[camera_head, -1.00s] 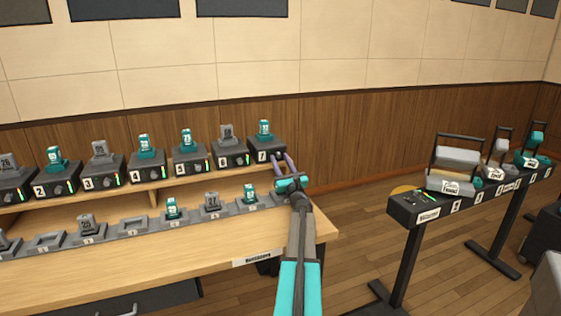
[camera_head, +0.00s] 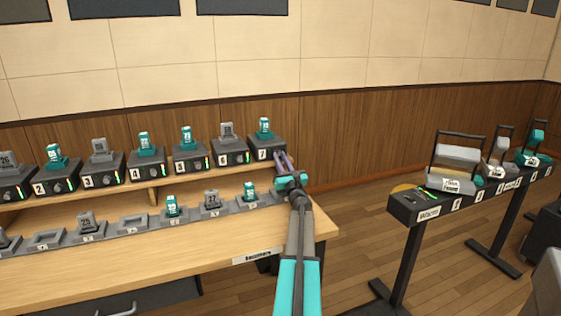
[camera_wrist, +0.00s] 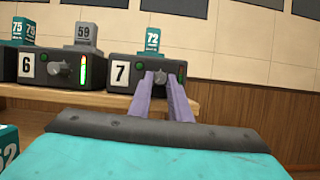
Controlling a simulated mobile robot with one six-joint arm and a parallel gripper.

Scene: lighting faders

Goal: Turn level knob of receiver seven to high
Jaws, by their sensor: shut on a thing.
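Receiver seven (camera_head: 263,147) is a dark box marked 7 at the right end of the upper shelf, with a teal pack on top. It also shows in the wrist view (camera_wrist: 120,70). Its level knob (camera_wrist: 160,77) is grey and sits between my two purple fingertips. My gripper (camera_head: 281,156) reaches the front of the box, and its fingers (camera_wrist: 161,84) are shut on the knob. A small green light shows to the right of the knob, partly hidden by a finger. The knob's pointer angle cannot be told.
Receiver six (camera_head: 231,154) stands just left, with its own knob and a tall green level bar. More receivers line the shelf. A lower row of docks (camera_head: 133,226) sits on the wooden desk (camera_head: 180,253). A narrow stand (camera_head: 430,207) with cases is at the right.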

